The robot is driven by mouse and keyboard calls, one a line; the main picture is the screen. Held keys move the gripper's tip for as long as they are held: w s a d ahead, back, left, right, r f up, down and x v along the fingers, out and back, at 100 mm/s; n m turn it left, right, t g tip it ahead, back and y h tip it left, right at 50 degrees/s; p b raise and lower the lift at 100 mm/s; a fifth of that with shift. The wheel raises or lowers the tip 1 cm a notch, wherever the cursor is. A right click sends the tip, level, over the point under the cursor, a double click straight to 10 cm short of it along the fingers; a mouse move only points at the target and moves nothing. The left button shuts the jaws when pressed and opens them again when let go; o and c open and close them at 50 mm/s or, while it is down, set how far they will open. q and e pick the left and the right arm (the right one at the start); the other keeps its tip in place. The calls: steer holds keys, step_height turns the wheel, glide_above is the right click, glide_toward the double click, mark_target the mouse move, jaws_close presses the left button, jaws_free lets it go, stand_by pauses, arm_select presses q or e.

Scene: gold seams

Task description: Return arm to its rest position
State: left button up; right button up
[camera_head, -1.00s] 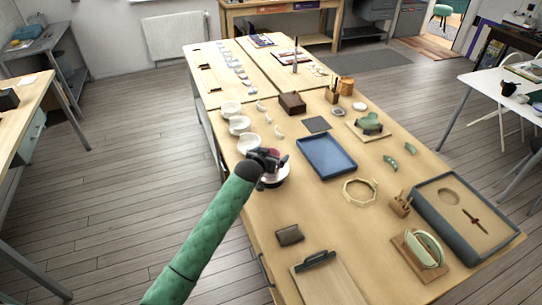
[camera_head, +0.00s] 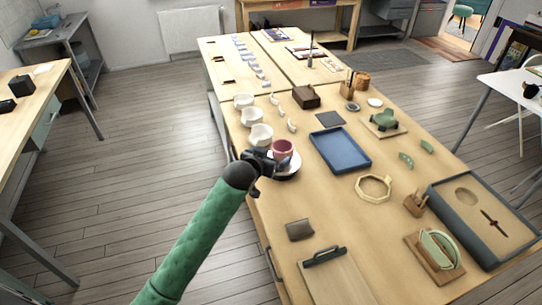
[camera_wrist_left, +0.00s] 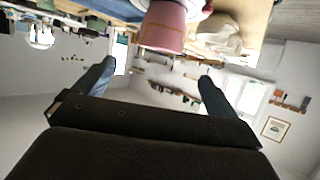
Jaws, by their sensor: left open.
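My left gripper (camera_head: 262,163) is at the left edge of the long wooden table (camera_head: 330,210), beside a pink cup (camera_head: 283,149). The cup stands in a white dish (camera_head: 290,166) on the table. In the left wrist view the two fingers of the left gripper (camera_wrist_left: 152,85) are spread apart with nothing between them. The pink cup (camera_wrist_left: 165,27) shows beyond the fingertips there, apart from them. The green sleeve of my left arm (camera_head: 195,240) comes in from the lower left. My right gripper is not in view.
White bowls (camera_head: 260,135) stand in a row behind the gripper. A blue tray (camera_head: 340,148), an octagonal wooden ring (camera_head: 373,187) and a dark small block (camera_head: 299,230) lie on the table. Open floor (camera_head: 140,200) lies left of the table.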

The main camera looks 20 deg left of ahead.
arm_select(q)
steer(key=shift+s, duration=0.1)
steer(key=s+a+f+g+y, duration=0.1)
steer(key=s+f+g, duration=0.3)
steer(key=s, duration=0.9)
steer(key=s+a+f+g+y, duration=0.1)
steer(key=s+f+g, duration=0.35)
steer(key=s, duration=0.85)
steer(key=s+f+g, duration=0.1)
steer(key=s+f, duration=0.5)
steer(key=s, duration=0.8)
step_height(320, 180, down, 26)
steer(key=w+d+r+g, duration=0.1)
steer(key=w, duration=0.2)
steer(key=s+f, duration=0.4)
steer(key=f, duration=0.7)
steer(key=s+f+g, duration=0.1)
steer(key=s+f, duration=0.3)
steer(key=f, duration=0.8)
steer(key=shift+s+d+f, duration=0.25)
steer(key=shift+s+f, duration=0.05)
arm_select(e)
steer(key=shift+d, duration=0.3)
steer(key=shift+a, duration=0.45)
